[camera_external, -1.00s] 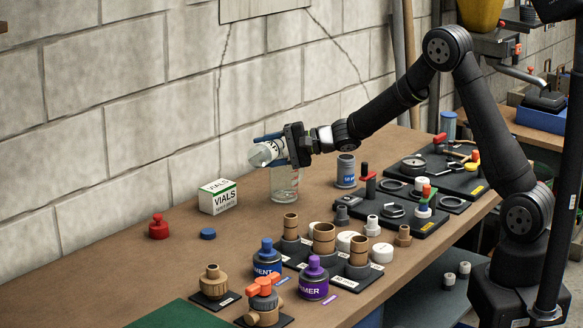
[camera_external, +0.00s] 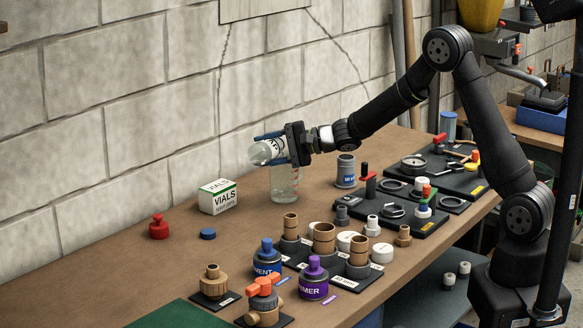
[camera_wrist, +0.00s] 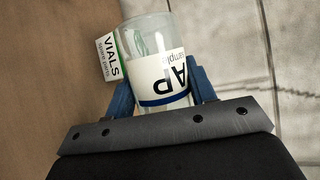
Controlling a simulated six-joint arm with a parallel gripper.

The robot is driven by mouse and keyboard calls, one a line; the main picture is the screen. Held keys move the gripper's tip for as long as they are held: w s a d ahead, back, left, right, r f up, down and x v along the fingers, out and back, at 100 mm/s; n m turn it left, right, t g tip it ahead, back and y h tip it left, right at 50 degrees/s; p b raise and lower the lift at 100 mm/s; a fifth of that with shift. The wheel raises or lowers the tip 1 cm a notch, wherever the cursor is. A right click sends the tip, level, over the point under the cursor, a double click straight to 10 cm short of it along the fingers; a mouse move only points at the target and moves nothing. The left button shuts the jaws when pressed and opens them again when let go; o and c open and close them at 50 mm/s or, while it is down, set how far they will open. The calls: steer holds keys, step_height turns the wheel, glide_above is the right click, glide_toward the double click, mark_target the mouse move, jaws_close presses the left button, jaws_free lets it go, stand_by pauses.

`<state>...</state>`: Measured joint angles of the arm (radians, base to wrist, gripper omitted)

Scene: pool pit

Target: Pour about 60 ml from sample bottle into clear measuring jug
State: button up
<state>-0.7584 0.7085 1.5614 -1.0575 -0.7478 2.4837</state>
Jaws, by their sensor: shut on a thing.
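The sample bottle (camera_external: 262,154) is clear with a white label and lies tilted nearly on its side, its far end pointing left. My gripper (camera_external: 272,146) is shut on it and holds it above the clear measuring jug (camera_external: 285,184). I cannot tell whether liquid is leaving the bottle, or the level in the jug.
A white and green vials box (camera_external: 218,197) stands left of the jug. A blue cap (camera_external: 208,233) and a red bottle (camera_external: 159,227) are nearer the left. A grey-blue can (camera_external: 346,171) stands right of the jug. Several fittings and cans crowd the front; the wall is close behind.

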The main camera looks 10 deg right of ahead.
mark_target(265, 162)
stand_by(0.3)
steer(key=f+n, duration=0.1)
steer(key=h, duration=0.1)
steer(key=s+f+n+t, duration=0.1)
steer(key=shift+a+f+n+h, duration=0.3)
steer(key=shift+a+h, duration=0.05)
steer(key=shift+h, duration=0.05)
steer(key=shift+s+a+f+n, duration=0.1)
steer(key=shift+s+n, duration=0.05)
steer(key=shift+n, duration=0.15)
steer(key=shift+w+d+r+n+t+h, duration=0.2)
steer(key=shift+r+n+t+h, duration=0.05)
steer(key=shift+n+t+h, duration=0.4)
stand_by(1.1)
steer(key=shift+w+d+r+n+t+h, duration=0.2)
steer(key=shift+w+r+n+t+h, duration=0.25)
steer(key=shift+n, duration=0.5)
steer(key=shift+r+n+t+h, duration=0.2)
steer(key=shift+n+t+h, duration=0.1)
steer(key=shift+n+t, duration=0.15)
steer(key=shift+s+a+f+n+t+b, duration=0.1)
steer(key=shift+s+f+n+t+b, duration=0.15)
steer(key=shift+f+n+t+b, duration=0.25)
